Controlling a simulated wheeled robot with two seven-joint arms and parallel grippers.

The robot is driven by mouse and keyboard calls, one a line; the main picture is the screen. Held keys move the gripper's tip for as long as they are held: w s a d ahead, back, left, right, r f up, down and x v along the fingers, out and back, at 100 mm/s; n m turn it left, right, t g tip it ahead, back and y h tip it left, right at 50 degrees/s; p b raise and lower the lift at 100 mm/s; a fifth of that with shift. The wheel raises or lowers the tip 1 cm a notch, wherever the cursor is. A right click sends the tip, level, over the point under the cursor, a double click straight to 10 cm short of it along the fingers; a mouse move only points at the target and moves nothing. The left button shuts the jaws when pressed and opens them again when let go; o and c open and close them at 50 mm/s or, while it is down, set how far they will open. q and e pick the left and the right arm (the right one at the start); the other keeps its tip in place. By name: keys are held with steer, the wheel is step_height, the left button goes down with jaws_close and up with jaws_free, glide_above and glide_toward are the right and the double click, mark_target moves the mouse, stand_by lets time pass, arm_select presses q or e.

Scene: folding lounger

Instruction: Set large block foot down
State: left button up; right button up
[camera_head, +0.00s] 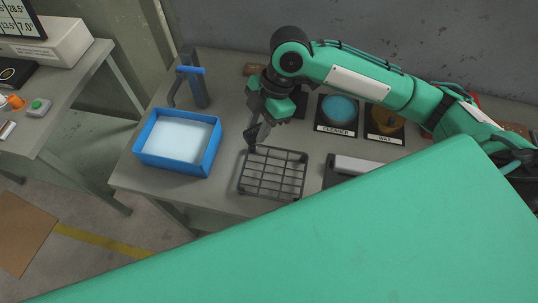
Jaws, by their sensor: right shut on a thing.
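My right gripper (254,133) comes in from the right and points down over the left back corner of a dark wire rack (272,180). It is shut on a small dark piece, likely the large block foot, at its fingertips. The piece is small and partly hidden by the fingers, so its shape is unclear. I cannot tell whether it touches the rack. My left gripper is out of view.
A blue tray (146,154) with pale liquid stands left of the rack. A blue-handled tool (196,88) stands behind it. Mats labelled CLEANER (336,129) and WAX (386,137) lie right. A grey block (356,165) sits beside the rack.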

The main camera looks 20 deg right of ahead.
step_height(320, 180, down, 12)
steer(key=shift+r+p, duration=0.1)
steer(key=shift+p, duration=1.05)
step_height(320, 180, down, 5)
steer(key=shift+r+p, duration=0.1)
steer(key=shift+p, duration=0.4)
steer(key=o, duration=0.5)
steer(key=shift+f, duration=0.25)
steer(key=o, duration=0.5)
steer(key=shift+c, duration=0.2)
steer(key=shift+r, duration=0.2)
